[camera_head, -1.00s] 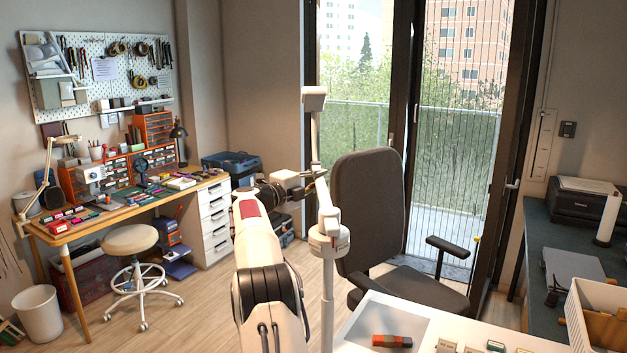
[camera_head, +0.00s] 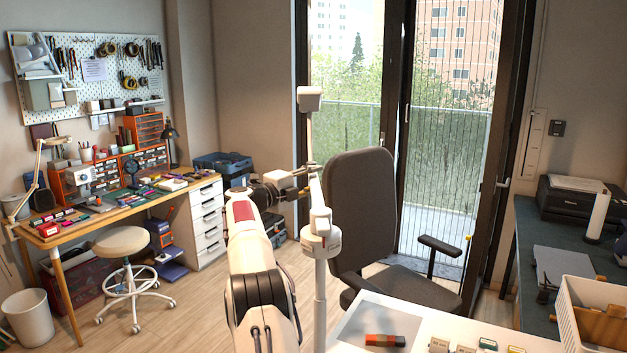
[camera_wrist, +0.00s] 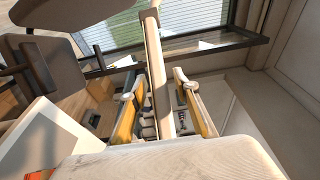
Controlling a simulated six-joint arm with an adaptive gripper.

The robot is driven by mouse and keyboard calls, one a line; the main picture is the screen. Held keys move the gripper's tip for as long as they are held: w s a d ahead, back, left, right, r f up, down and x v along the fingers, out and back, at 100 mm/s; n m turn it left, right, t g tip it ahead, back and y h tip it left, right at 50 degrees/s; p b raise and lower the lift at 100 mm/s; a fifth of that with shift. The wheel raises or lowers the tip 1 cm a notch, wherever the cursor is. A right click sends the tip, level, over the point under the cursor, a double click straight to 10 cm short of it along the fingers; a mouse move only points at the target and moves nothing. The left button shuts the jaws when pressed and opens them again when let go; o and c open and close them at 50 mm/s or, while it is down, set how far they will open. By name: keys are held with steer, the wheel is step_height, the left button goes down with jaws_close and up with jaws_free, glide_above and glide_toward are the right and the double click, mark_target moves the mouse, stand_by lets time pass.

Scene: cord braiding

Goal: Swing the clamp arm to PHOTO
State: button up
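The clamp arm (camera_head: 309,130) is a slim pale bar rising from a white hub (camera_head: 321,242) on a white post, with a block-shaped head (camera_head: 309,98) at its top. No PHOTO mark is readable. My gripper (camera_head: 312,175) is at the lower part of the bar, above the hub. In the wrist view the bar (camera_wrist: 154,50) runs between the two yellow-sided fingers of my gripper (camera_wrist: 159,84). The fingers stand apart on either side of it, with narrow gaps showing. Where the bar meets the hub is hidden there.
A dark office chair (camera_head: 362,215) stands close behind the post. A white table (camera_head: 450,320) with an orange-and-dark item (camera_head: 385,340) and small labelled blocks is at the front right. A white bin (camera_head: 590,300) stands on its right. Open floor lies left of my arm.

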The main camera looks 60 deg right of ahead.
mark_target(311, 179)
steer(key=shift+a+r, duration=0.1)
steer(key=shift+a, duration=0.1)
steer(key=v, duration=1.1)
steer(key=shift+w+a, duration=0.2)
steer(key=shift+a, duration=0.15)
stand_by(0.5)
steer(key=shift+s+d, duration=0.5)
steer(key=shift+s, duration=0.4)
steer(key=shift+d, duration=0.1)
steer(key=shift+x, duration=3.8)
steer(key=shift+s, duration=0.15)
